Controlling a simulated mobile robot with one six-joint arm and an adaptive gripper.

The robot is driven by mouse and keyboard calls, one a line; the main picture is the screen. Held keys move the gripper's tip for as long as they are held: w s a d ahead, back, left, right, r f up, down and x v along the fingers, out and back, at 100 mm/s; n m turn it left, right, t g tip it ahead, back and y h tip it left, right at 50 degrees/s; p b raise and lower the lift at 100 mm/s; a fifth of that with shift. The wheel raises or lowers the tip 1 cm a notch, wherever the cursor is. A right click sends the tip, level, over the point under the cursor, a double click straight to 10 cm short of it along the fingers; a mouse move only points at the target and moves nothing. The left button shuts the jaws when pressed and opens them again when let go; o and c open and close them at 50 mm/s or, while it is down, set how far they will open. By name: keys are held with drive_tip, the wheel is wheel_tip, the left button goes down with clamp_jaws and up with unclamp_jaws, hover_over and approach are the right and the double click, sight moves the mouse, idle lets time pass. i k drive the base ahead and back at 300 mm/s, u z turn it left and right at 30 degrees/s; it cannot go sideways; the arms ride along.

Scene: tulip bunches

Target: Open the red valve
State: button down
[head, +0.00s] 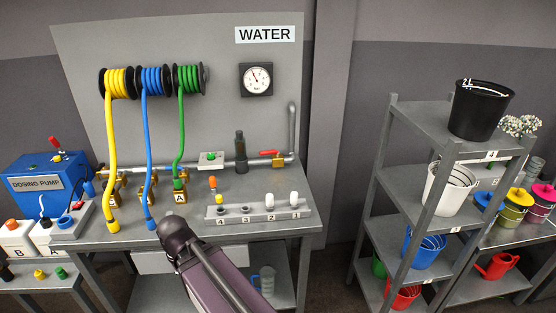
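The red valve (268,152) has a short red lever. It sits on the grey water pipe (220,169) at the right of the bench, under the round gauge (256,79). The lever appears to lie roughly along the pipe. My arm reaches up from the bottom middle, and its dark rounded part is over the bench's front edge, left of and nearer than the valve. My gripper cannot be made out in this view. Nothing of mine touches the valve.
A grey numbered rack (258,215) stands in front of the valve with several small pieces. A dark upright cylinder (241,154) is left of the valve. Yellow, blue and green hoses hang at left. A shelf (418,113) with buckets stands at right.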

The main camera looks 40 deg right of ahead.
sight(271, 151)
drive_tip(key=k, duration=0.7)
drive_tip(key=u, duration=0.45)
drive_tip(key=i, duration=1.2)
drive_tip(key=z, duration=0.55)
drive_tip(key=i, duration=0.85)
drive_tip(key=z, duration=0.6)
